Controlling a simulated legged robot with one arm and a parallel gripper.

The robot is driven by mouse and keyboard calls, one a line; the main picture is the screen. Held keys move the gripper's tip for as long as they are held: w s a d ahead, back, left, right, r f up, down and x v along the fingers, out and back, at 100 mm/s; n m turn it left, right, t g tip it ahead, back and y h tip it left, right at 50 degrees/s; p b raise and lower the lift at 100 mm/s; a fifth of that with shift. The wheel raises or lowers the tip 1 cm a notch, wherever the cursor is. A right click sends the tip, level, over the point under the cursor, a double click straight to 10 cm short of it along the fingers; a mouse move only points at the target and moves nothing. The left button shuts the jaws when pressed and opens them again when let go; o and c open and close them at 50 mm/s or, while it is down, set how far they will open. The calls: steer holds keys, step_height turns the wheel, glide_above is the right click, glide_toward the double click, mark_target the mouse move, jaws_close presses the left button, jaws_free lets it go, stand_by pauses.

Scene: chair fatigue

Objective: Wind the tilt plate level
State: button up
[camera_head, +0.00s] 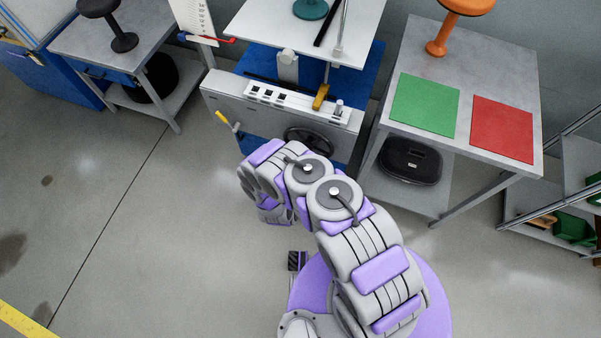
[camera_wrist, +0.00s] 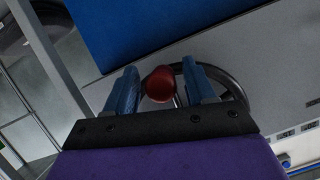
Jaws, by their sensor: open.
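A black handwheel (camera_head: 308,140) is on the front of the grey test machine (camera_head: 225,100). In the wrist view the handwheel rim (camera_wrist: 236,84) shows behind my gripper (camera_wrist: 161,82). A round red knob (camera_wrist: 159,84) lies between my two blue fingers, with a gap visible on the right side. My gripper is open; I cannot tell whether either finger touches the knob. A white plate (camera_head: 262,25), probably the tilt plate, is on top of the machine and carries a teal stool base (camera_head: 310,9). Its tilt is hard to judge. My arm hides the gripper in the head view.
A right-hand table (camera_head: 400,62) holds a green mat (camera_head: 425,104), a red mat (camera_head: 502,128) and an orange stool (camera_head: 440,42). A black round object (camera_head: 410,160) is on its lower shelf. A yellow-handled lever (camera_head: 222,117) projects at the machine's left. Floor is clear at left.

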steer(key=p+v, duration=0.4)
steer(key=v, duration=1.3)
steer(key=shift+a+r, duration=0.1)
